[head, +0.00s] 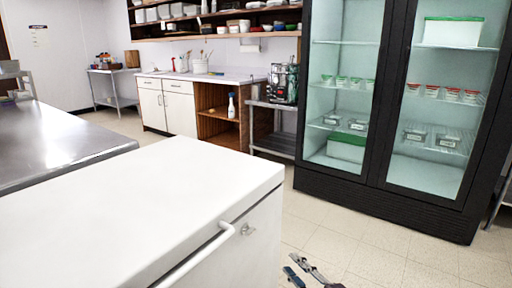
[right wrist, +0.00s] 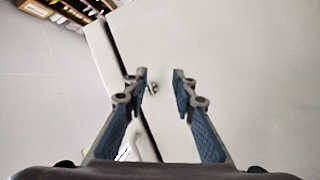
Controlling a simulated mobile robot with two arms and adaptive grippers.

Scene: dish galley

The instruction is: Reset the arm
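My right gripper (head: 297,266) shows at the bottom edge of the head view, low in front of the white chest unit and over the tiled floor. In the right wrist view its two blue-padded fingers (right wrist: 160,78) stand apart with nothing between them. Behind them is a pale surface with a dark seam and a small metal fitting, seen partly through the gap. My left gripper is in neither view.
The white chest unit (head: 130,200) with a bar handle (head: 198,258) fills the near left. A steel table (head: 50,145) stands beyond it. A black glass-door fridge (head: 385,182) stands at the right. Tiled floor (head: 350,230) lies open before the fridge.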

